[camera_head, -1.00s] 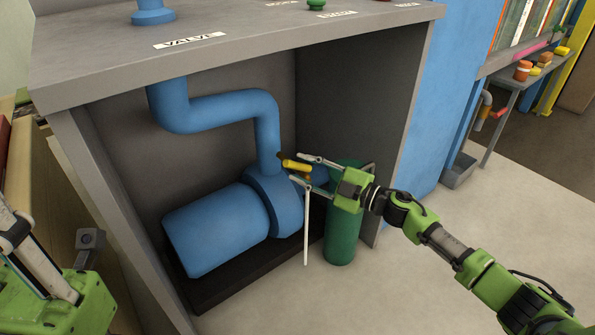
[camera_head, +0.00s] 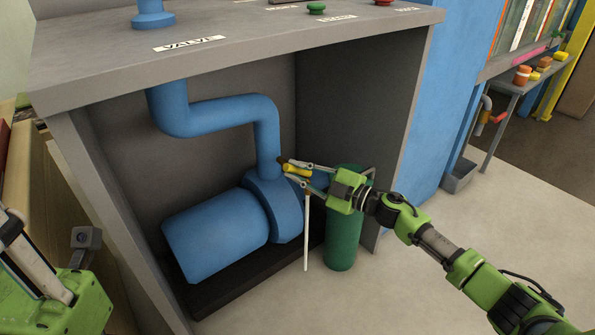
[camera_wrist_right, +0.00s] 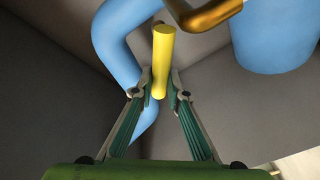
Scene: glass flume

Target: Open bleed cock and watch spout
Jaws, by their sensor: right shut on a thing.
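The bleed cock's yellow handle (camera_head: 296,169) sits at the right side of the blue pump (camera_head: 225,232), under the bench. My right gripper (camera_head: 293,170) is shut on this handle. The right wrist view shows the yellow handle (camera_wrist_right: 162,60) upright between the fingertips (camera_wrist_right: 160,92). A bent brass piece (camera_wrist_right: 208,15), perhaps the cock's spout, is at the top of that view. A thin white vertical line (camera_head: 306,235) drops from below the handle; I cannot tell whether it is tube or water. My left arm (camera_head: 65,305) shows at lower left; its fingers cannot be made out.
A green cylinder (camera_head: 342,240) stands just below my right gripper. The grey bench (camera_head: 240,65) overhangs the pump, with green (camera_head: 316,8) and red (camera_head: 383,2) buttons on top. A side table (camera_head: 515,80) stands farther right.

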